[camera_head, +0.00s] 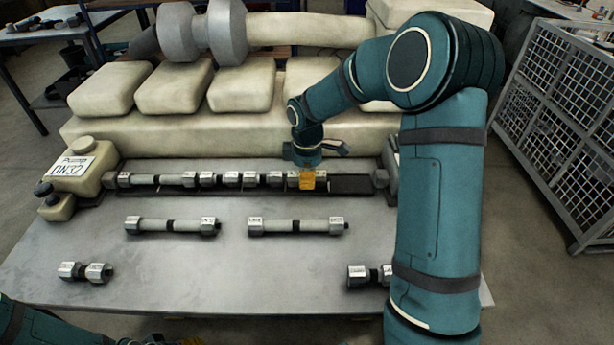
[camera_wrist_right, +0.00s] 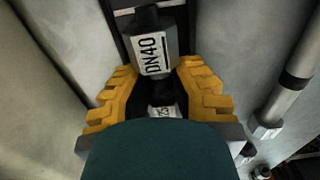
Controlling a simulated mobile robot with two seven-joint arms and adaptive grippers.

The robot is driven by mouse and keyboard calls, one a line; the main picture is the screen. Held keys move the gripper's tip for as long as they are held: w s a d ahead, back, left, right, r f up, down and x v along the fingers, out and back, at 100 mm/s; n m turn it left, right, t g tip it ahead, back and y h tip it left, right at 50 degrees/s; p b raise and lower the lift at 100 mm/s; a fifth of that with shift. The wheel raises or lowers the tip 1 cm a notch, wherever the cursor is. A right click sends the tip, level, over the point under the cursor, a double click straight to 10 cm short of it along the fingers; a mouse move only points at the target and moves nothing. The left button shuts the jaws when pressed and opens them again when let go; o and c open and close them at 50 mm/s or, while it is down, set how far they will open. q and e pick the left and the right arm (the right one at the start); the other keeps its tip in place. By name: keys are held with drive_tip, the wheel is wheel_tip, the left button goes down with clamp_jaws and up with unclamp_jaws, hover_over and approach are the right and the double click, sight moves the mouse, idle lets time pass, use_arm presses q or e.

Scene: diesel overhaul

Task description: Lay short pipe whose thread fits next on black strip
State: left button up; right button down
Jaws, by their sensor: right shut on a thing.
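The black strip (camera_head: 352,184) runs along the back of the grey table, with its right part bare. On it lie a long pipe (camera_head: 150,180) at the left and short pieces (camera_head: 240,178) with hex ends to its right. My right gripper (camera_head: 307,180) is over the strip, just right of that row. It is shut on a short pipe (camera_wrist_right: 157,55), whose hex end reads DN40 in the right wrist view. The fingers hide its middle; I cannot tell whether it touches the strip. My left gripper (camera_head: 175,341) barely shows at the bottom edge, its jaws cut off.
Two long pipes (camera_head: 170,225) (camera_head: 295,226) lie mid-table. Short pipes lie front left (camera_head: 85,271) and front right (camera_head: 368,275), the latter partly behind my right arm. A cream pump labelled DN32 (camera_head: 75,170) stands at the strip's left end. The front middle is clear.

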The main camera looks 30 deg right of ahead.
drive_tip(key=c, duration=0.9)
unclamp_jaws()
drive_tip(key=shift+c, duration=0.2)
wheel_tip(320, 180, up, 12)
